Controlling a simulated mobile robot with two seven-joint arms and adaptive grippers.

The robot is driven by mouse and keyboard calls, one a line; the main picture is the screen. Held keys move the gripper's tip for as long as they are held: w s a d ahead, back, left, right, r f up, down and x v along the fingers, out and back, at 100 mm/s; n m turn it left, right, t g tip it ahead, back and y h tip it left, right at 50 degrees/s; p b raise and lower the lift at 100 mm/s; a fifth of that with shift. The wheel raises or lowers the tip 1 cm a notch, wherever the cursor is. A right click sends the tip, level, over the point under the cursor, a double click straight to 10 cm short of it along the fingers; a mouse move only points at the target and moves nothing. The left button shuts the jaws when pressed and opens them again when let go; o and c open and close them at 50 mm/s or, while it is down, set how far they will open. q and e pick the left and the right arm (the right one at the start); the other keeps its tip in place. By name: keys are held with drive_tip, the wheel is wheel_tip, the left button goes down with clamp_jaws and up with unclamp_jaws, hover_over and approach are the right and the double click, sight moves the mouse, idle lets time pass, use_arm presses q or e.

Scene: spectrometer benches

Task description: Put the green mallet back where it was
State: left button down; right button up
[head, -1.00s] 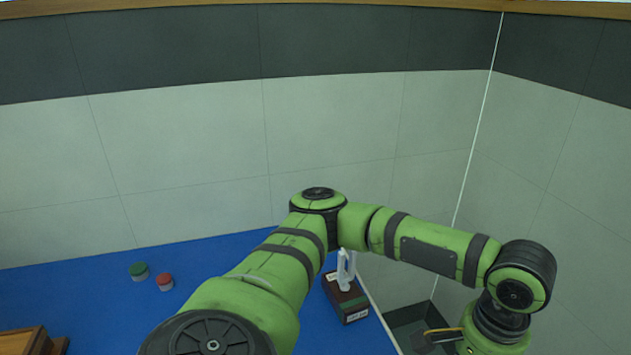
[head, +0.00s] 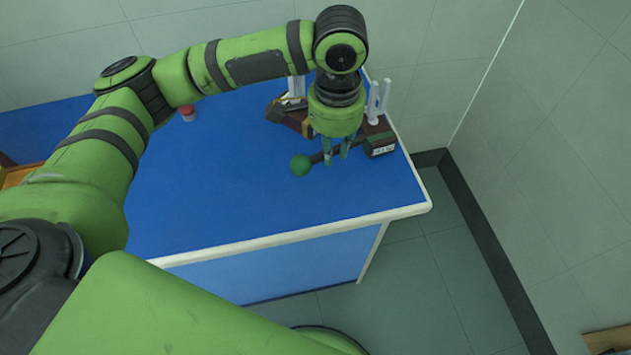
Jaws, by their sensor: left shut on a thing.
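The green mallet has a round green head (head: 300,165) and a dark handle running right from it. My left gripper (head: 336,152) points down and is shut on the mallet's handle, above the blue bench top near its right end. A dark brown stand (head: 382,149) with white uprights and a white label is just right of and behind the gripper. The handle's right end lies close to this stand in the picture; I cannot tell whether they touch. My gripper and wrist partly hide the stand. My right gripper is out of view.
Another brown holder (head: 284,117) with a white upright stands behind and left of my wrist. A red-capped jar (head: 188,113) is farther left. The blue bench (head: 250,195) has a pale front edge and is clear in front. Tiled walls rise behind and to the right.

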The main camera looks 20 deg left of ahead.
use_arm(q)
drive_tip(key=w+d+f+m+b, duration=0.3)
drive_tip(key=d+f+m, duration=0.1)
drive_tip(key=d+m, duration=0.7)
drive_tip(key=m+p, duration=0.2)
drive_tip(key=p, duration=0.2)
hover_over(325, 202)
wheel_tip(325, 202, down, 7)
drive_tip(key=shift+d+r, duration=0.1)
drive_tip(key=shift+r, duration=0.05)
wheel_tip(325, 202, down, 4)
drive_tip(key=shift+s+r, duration=0.1)
drive_tip(key=shift+f, duration=0.25)
drive_tip(key=shift+f, duration=0.15)
drive_tip(key=c, duration=1.1)
unclamp_jaws()
